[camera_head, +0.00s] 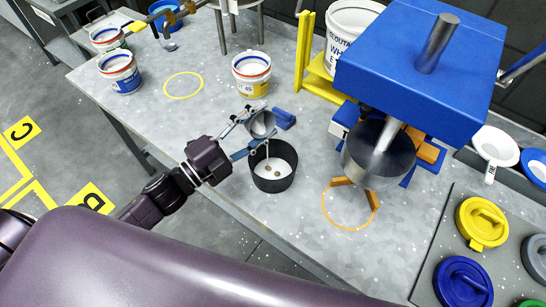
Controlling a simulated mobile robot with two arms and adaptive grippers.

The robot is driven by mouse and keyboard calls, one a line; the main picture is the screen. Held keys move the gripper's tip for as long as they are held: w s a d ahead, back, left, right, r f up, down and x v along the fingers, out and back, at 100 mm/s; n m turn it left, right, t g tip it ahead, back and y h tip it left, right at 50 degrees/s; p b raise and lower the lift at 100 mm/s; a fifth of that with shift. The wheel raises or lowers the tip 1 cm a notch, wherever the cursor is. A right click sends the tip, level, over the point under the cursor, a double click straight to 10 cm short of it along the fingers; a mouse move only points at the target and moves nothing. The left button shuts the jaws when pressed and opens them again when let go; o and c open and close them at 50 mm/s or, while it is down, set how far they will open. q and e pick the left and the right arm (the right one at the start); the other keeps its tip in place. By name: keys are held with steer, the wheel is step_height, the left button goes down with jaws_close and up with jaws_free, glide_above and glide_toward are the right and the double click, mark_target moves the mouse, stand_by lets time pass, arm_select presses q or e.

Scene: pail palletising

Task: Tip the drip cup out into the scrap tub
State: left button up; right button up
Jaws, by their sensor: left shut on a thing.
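The drip cup (262,123) is a small grey metal cup, held above the scrap tub and tilted, with its mouth partly visible. My left gripper (246,136) is shut on the cup, its arm coming in from the lower left. The scrap tub (272,182) is a round black container with a pale inside, standing on the grey table just below the cup. A thin pale streak shows between cup and tub. A few small brownish spots lie on the tub's floor. My right gripper is not in view.
A blue-topped machine (415,65) with a metal drum stands to the right. Coloured lids (482,222) lie at the right. Yellow (184,85) and orange rings mark bare table.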

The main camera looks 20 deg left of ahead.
arm_select(q)
steer(key=shift+s+d+r+m, duration=0.15)
steer(key=shift+s+d+m, duration=0.5)
steer(key=shift+m, duration=0.25)
stand_by(0.3)
